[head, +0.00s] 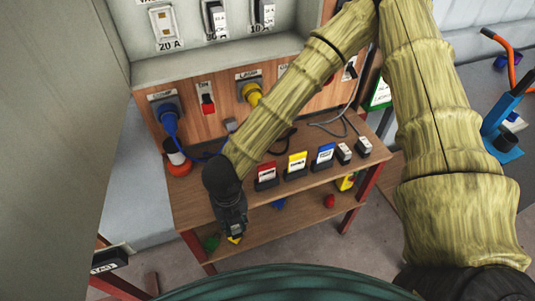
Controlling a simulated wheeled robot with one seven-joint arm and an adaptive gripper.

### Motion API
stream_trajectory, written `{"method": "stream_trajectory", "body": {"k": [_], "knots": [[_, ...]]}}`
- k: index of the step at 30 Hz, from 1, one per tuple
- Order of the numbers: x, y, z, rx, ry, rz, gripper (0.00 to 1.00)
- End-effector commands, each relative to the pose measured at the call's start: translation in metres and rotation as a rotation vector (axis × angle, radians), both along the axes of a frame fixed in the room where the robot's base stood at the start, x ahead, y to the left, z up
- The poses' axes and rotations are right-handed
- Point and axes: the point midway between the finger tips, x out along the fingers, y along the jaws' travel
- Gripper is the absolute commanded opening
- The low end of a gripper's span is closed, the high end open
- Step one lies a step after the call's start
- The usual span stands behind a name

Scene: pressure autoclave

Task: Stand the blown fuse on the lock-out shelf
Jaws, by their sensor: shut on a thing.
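My gripper (234,234) points down over the front left edge of the wooden bench (225,190). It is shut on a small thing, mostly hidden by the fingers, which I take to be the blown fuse. A bit of yellow shows at the fingertips. The 20 A holder (163,25) in the grey fuse box looks empty, while the two holders to its right carry grey fuses. No readable label marks the lock-out shelf. A red-framed piece with a black label holder (108,262) stands at lower left; its top is mostly out of view.
Red, yellow and blue tags stand in black holders (266,183) on the bench, with two small fuse-like blocks (343,152) at right. Plugs with cables (165,115) hang on the wood panel. A lower shelf (285,225) holds small coloured items. A grey wall panel fills the left.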

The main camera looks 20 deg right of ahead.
Motion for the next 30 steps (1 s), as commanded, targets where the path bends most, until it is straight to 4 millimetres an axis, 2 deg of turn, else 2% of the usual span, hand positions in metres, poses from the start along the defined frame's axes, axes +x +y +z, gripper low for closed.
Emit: {"method": "stream_trajectory", "body": {"k": [5, 8, 24, 30], "knots": [[-0.001, -0.004, 0.001, 0.0, 0.003, -0.012, 0.0], [0.01, -0.004, 0.001, 0.0, 0.005, -0.02, 0.0], [0.11, 0.036, -0.011, -0.001, 0.007, -0.023, 0.0], [0.135, 0.048, -0.015, -0.001, 0.006, -0.019, 0.0]]}}
